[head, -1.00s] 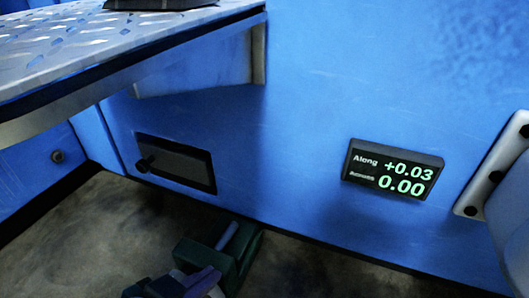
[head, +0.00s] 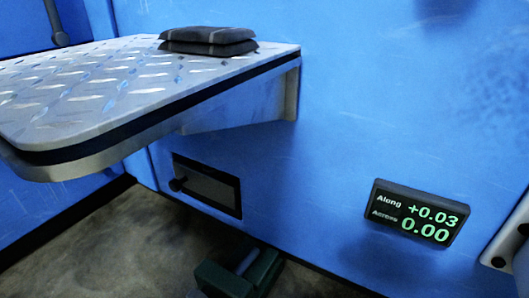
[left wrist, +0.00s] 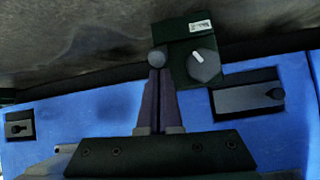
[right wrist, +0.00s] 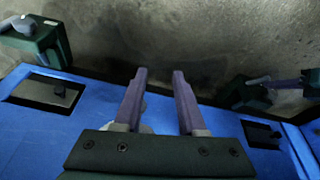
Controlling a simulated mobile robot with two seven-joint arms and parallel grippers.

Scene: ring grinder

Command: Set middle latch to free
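A dark green latch box (head: 238,275) with a grey bar-like handle (head: 246,262) stands low by the blue wall in the head view. I cannot tell from the frames which latch is the middle one. In the left wrist view a dark green box (left wrist: 190,35) carries a white label and a grey dial (left wrist: 203,66). My left gripper (left wrist: 157,70) has its fingers together, tips at a round grey knob (left wrist: 157,58) beside that box. Whether they pinch it is unclear. My right gripper (right wrist: 160,72) is open and empty. Neither gripper shows in the head view now.
A tread-plate shelf (head: 90,95) with a black pad (head: 208,40) juts from the wall. Below it is a dark recess (head: 210,187) with a knob. A display (head: 417,213) reads Along +0.03, Across 0.00. Another green box (right wrist: 45,45) shows in the right wrist view.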

